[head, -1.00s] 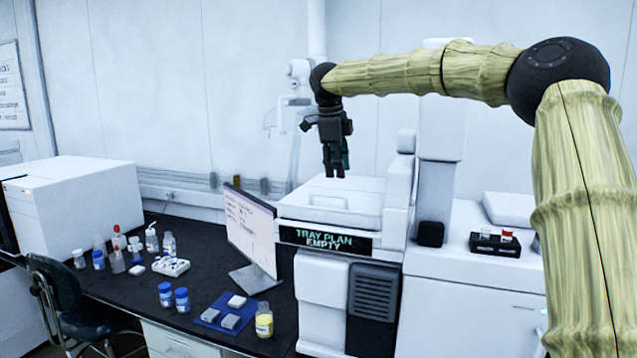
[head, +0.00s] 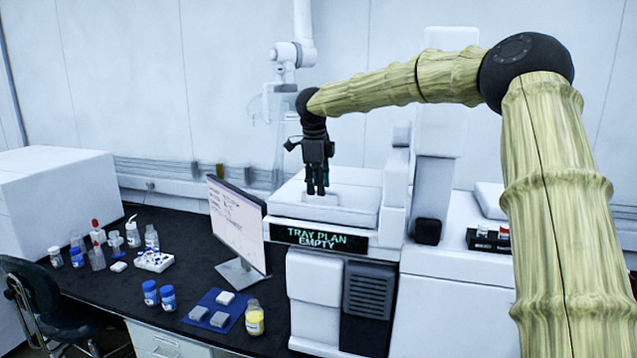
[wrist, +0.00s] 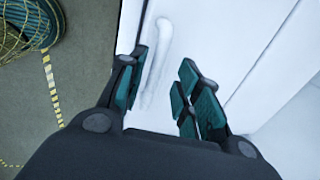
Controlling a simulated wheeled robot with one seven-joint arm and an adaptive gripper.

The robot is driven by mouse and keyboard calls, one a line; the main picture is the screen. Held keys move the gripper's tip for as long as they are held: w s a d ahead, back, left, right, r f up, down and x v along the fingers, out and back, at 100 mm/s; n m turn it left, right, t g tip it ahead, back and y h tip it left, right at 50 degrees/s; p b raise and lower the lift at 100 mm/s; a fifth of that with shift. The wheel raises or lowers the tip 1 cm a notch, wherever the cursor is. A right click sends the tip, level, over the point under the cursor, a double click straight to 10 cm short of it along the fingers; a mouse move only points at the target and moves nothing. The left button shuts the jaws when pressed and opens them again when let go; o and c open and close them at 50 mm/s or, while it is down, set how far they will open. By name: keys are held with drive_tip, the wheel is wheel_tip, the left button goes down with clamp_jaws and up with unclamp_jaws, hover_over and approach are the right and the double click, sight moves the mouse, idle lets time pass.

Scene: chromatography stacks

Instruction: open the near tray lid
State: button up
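The near tray lid (head: 345,203) is a white flat cover on top of the instrument whose front display (head: 318,238) reads "TRAY PLAN EMPTY". It lies shut. Its white bar handle (wrist: 157,65) shows in the wrist view, lying between my fingers' lines. My gripper (head: 317,190) points down over the lid, close to the handle; the head view does not show clearly whether it touches. In the wrist view the teal fingers (wrist: 160,98) are spread apart with the handle ahead between them, nearer the left finger.
A monitor (head: 238,225) stands left of the instrument on the black bench. Bottles, a blue mat (head: 222,311) with grey blocks and a yellow bottle (head: 254,318) are near it. A white column (head: 435,140) rises to the right, with a black vial rack (head: 490,241) beyond.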

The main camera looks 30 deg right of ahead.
drive_tip(key=shift+d+f, duration=0.15)
drive_tip(key=shift+s+d, duration=0.1)
drive_tip(key=shift+s, duration=0.3)
drive_tip(key=shift+s+r, duration=0.2)
drive_tip(key=shift+s, duration=0.5)
drive_tip(key=shift+w+f, duration=0.3)
drive_tip(key=shift+w, duration=0.3)
drive_tip(key=shift+c, duration=0.2)
drive_tip(key=shift+w+f, duration=0.15)
drive_tip(key=shift+w, duration=0.05)
drive_tip(key=c, duration=0.7)
drive_tip(key=shift+s, duration=0.25)
clamp_jaws()
